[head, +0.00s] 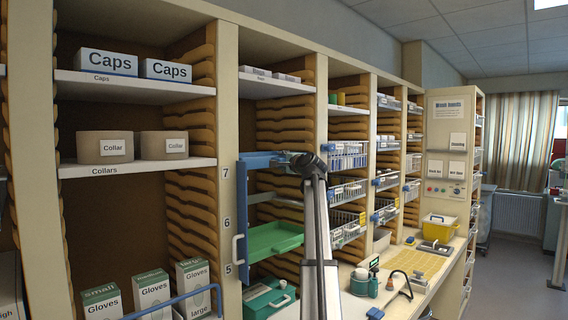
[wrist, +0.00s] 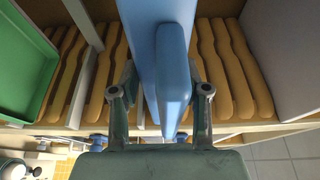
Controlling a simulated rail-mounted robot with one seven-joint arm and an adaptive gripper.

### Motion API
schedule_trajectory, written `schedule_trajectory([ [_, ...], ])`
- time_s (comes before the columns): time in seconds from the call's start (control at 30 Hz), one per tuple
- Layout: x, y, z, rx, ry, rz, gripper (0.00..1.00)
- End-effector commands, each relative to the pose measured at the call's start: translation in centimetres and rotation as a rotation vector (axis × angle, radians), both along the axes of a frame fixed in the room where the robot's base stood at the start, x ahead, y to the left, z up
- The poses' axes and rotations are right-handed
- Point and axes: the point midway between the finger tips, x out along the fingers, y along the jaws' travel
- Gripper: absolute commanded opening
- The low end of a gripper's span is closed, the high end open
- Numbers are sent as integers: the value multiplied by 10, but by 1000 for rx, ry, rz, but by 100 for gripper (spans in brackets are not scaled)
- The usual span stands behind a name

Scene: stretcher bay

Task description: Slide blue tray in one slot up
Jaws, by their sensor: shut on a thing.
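The blue tray (head: 262,158) is in the rack bay just right of the numbered post, close to the height of the 7 label, seen nearly edge-on. My gripper (head: 306,163) is at its front right end. In the wrist view, the two fingers of my gripper (wrist: 160,98) stand on either side of the blue tray's grip (wrist: 173,75) and are shut on it. The blue tray's body (wrist: 146,35) stretches away beyond the fingers. How its far edges sit on the runners is hidden.
A green tray (head: 274,238) sticks out below, near the 6 and 5 labels. A blue upright panel (head: 243,200) stands beside the numbered post (head: 227,130). A teal box (head: 268,298) is lower down. Wire baskets (head: 348,155) fill the bay to the right.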

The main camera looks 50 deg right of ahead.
Motion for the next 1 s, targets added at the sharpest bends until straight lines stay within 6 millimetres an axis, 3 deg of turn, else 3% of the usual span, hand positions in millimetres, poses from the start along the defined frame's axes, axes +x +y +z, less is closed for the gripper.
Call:
schedule_trajectory([
  [1.0, 1, 0, -7, 0, -2, -1, 0],
])
